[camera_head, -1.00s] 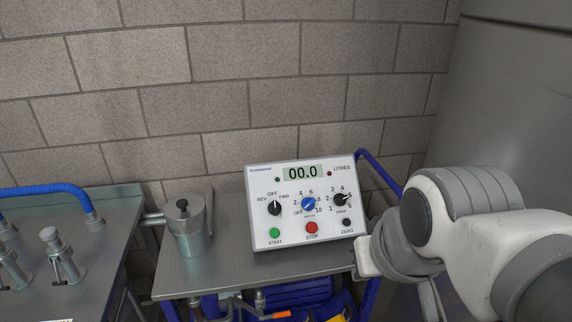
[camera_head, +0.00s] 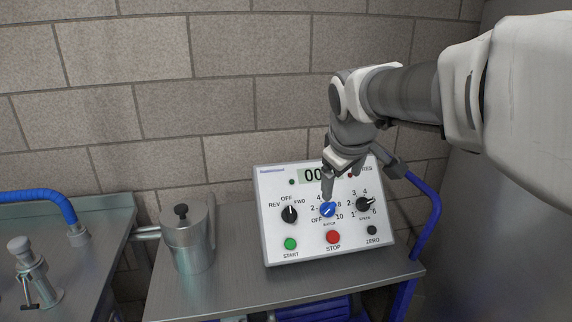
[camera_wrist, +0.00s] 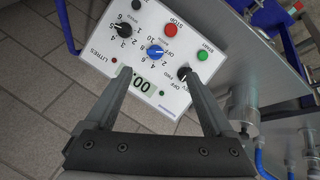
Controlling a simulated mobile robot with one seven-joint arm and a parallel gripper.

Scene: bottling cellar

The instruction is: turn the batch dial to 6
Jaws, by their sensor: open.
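The batch dial (camera_head: 327,210) is a blue knob with a white mark, low in the middle of the white control panel (camera_head: 275,240). The mark seems to lie toward OFF, but it is small. My gripper (camera_head: 327,196) is just above the dial in the head view and hides the 6 and part of the display. In the wrist view my gripper (camera_wrist: 156,76) has its fingers spread, with nothing between them. The dial (camera_wrist: 155,51) shows beyond the gap between the fingertips, apart from them.
The black direction knob (camera_head: 290,214) and the black speed knob (camera_head: 364,204) flank the dial. The green START (camera_head: 290,244), red STOP (camera_head: 332,237) and black ZERO (camera_head: 371,230) buttons lie below. A lidded metal can (camera_head: 188,243) stands left on the steel cart top (camera_head: 240,287).

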